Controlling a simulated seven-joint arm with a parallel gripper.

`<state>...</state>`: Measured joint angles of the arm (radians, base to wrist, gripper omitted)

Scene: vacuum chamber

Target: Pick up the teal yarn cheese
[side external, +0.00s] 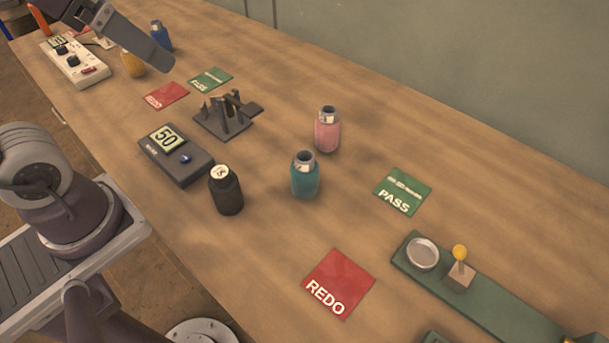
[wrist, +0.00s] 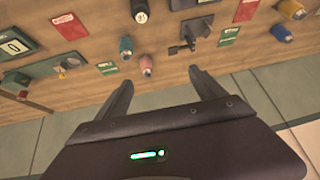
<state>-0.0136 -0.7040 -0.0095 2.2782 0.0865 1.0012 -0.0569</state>
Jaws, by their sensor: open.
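The teal yarn cheese (side external: 305,178) stands upright on the wooden table in the side view, with a pale core showing at its top. It is also in the wrist view (wrist: 126,47), at upper middle, left of the pink yarn cheese (wrist: 146,65). My gripper (wrist: 160,77) is open, with nothing between its two dark fingers. In the side view only a grey part of it shows at the upper left, high above the far end of the table and well apart from the teal one.
The pink yarn cheese (side external: 327,138) stands just behind the teal one, and a black one (side external: 227,194) to its left. A green PASS card (side external: 402,192) and red REDO card (side external: 338,284) lie flat at right.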

